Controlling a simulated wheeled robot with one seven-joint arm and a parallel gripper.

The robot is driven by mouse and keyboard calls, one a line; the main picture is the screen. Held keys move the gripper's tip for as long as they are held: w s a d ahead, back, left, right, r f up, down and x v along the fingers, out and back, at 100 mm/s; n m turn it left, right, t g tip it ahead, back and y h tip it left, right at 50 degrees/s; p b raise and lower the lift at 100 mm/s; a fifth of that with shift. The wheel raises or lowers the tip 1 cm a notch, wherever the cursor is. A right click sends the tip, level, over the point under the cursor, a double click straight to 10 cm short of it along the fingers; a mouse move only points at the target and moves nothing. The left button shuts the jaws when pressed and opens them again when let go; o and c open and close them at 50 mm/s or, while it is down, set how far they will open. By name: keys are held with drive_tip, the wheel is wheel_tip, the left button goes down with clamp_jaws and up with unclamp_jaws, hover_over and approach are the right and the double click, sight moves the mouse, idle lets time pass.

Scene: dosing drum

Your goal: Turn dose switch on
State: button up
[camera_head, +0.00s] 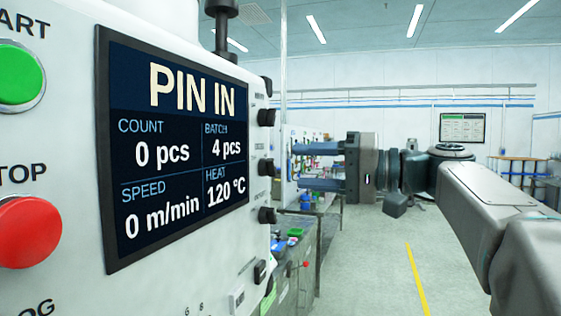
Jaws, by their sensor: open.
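A white control panel (175,283) fills the left of the view, seen at a steep angle. Several black knobs or switches run down its right edge, among them an upper one (266,117), a middle one (265,167) and a lower one (266,215). Their labels are too small and slanted to read, so I cannot tell which is the dose switch or how it is set. My gripper (298,166) is open and empty, its two bluish fingers pointing left. It is to the right of the panel's edge in the picture, apart from the knobs.
The panel carries a screen (178,145) reading PIN IN, a green button (18,75) and a red button (26,232). A grey bench (297,280) with small coloured items lies beyond. Open floor (375,262) with a yellow line lies to the right.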

sight(268, 167)
drive_tip(key=p+x, duration=0.1)
drive_tip(key=x, duration=0.4)
drive_tip(key=shift+w+a, duration=0.1)
drive_tip(key=shift+a, duration=0.1)
drive_tip(key=c, duration=1)
